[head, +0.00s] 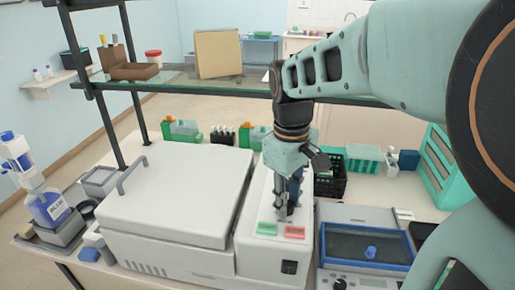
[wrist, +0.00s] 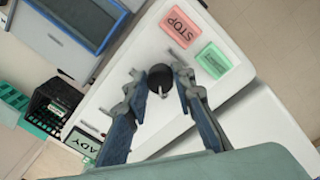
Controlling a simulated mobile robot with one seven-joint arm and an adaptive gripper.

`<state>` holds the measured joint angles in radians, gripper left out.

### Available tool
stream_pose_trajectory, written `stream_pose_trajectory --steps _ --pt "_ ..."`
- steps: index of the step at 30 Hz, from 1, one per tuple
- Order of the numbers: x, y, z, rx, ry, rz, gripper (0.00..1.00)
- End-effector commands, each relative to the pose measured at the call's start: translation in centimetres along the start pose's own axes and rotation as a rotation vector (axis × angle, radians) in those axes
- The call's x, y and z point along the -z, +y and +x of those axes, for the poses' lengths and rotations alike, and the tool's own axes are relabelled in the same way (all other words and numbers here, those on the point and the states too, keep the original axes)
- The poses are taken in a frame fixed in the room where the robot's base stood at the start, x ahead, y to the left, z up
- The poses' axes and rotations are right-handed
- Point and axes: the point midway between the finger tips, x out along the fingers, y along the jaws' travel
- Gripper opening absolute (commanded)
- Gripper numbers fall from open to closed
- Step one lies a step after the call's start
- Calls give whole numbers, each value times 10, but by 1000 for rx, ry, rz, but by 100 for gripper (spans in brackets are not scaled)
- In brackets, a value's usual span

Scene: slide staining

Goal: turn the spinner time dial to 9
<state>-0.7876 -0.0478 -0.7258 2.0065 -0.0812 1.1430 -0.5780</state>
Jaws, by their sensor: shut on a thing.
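The spinner (head: 175,195) is a large white machine with a closed lid on its left and a control panel (head: 258,235) on its right. A dark round dial (wrist: 161,77) with a light pointer mark sits on the panel in the wrist view. Its label and numbers are too small to read. My gripper (head: 284,214) points down over the panel, and its fingers stand on both sides of the dial in the wrist view (wrist: 159,76), shut on it. In the head view the fingers hide the dial.
A green button (wrist: 214,59) and a red STOP button (wrist: 179,25) lie close to the fingers. A READY display (wrist: 84,144) is at the panel's other end. A blue-rimmed tray device (head: 366,247) stands to the right, a black crate (head: 331,183) behind. A glass shelf (head: 225,88) spans above.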

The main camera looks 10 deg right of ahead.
Motion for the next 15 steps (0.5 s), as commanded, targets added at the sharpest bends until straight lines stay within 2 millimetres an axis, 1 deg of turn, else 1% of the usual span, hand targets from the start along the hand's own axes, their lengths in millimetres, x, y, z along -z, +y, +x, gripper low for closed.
stream_pose_trajectory --steps 5,15 --pt "0 1 -1 0 -7 125 0" --pt "1 0 -2 -1 -21 428 0"
